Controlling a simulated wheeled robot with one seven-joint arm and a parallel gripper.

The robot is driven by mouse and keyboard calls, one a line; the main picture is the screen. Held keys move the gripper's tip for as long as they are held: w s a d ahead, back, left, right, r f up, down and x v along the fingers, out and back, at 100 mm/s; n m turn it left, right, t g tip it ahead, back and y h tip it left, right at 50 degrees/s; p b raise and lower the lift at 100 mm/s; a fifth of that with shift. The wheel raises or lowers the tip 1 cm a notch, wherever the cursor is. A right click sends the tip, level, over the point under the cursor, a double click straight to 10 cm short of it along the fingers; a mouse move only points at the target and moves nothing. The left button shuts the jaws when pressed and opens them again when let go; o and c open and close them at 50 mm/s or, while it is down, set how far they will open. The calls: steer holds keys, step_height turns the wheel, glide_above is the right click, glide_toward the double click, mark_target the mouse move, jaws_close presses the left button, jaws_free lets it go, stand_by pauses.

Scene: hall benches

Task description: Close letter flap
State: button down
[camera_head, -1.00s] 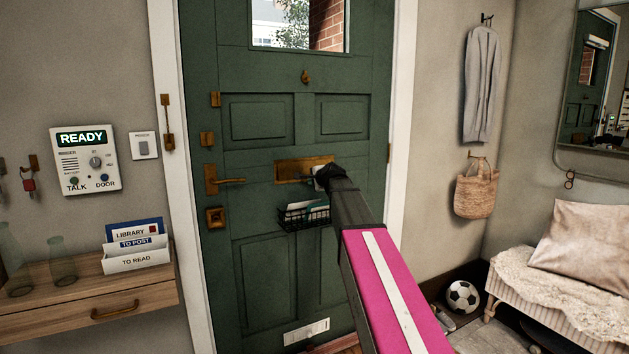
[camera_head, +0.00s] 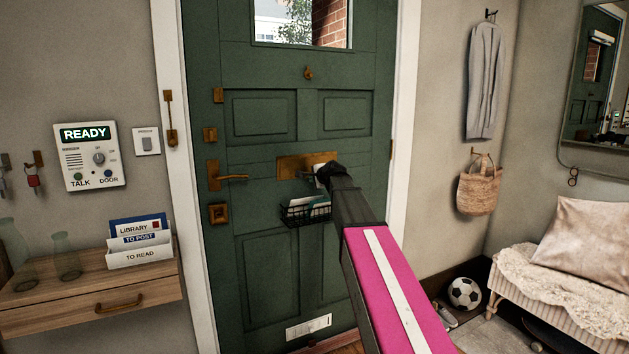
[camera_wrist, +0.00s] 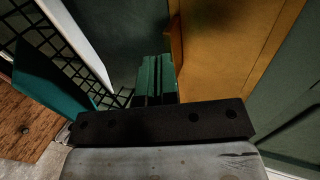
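The brass letter flap plate (camera_head: 294,165) is set in the middle of the green door (camera_head: 255,190). My gripper (camera_head: 322,177) is at the plate's lower right part and hides some of it. In the wrist view, the brass plate (camera_wrist: 225,45) fills the upper right, and a narrow brass edge (camera_wrist: 175,42) stands out from it by the fingertips. This edge may be the flap; how far it is open I cannot tell. My gripper's green fingers (camera_wrist: 155,78) look closed together with nothing seen between them, close beside that edge. Contact is unclear.
A black wire basket (camera_head: 306,212) with letters hangs just below the flap; its mesh (camera_wrist: 62,48) is at the wrist view's left. A door handle (camera_head: 228,178) is left of the flap. A shelf (camera_head: 90,292) stands left, a bench (camera_head: 570,290) right.

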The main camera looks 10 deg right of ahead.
steer(key=shift+f, duration=0.1)
steer(key=s+d, duration=0.4)
steer(key=s, duration=0.9)
steer(key=s+a+f+n+g, duration=0.1)
steer(key=s+f+n+g, duration=0.2)
steer(key=f, duration=0.5)
steer(key=s+a+f+n+g+h, duration=0.1)
steer(key=s+f+n+g, duration=0.1)
steer(key=s+f, duration=0.5)
steer(key=s+a+f+n+g, duration=0.1)
steer(key=s+f+n+g, duration=0.15)
steer(key=f, duration=0.75)
steer(key=s+f+n+g+h, duration=0.3)
steer(key=s+f+n+g, duration=0.2)
steer(key=s+f, duration=1)
steer(key=shift+s+d+n, duration=0.25)
steer(key=shift+s+n, duration=0.25)
steer(key=shift+n, duration=0.45)
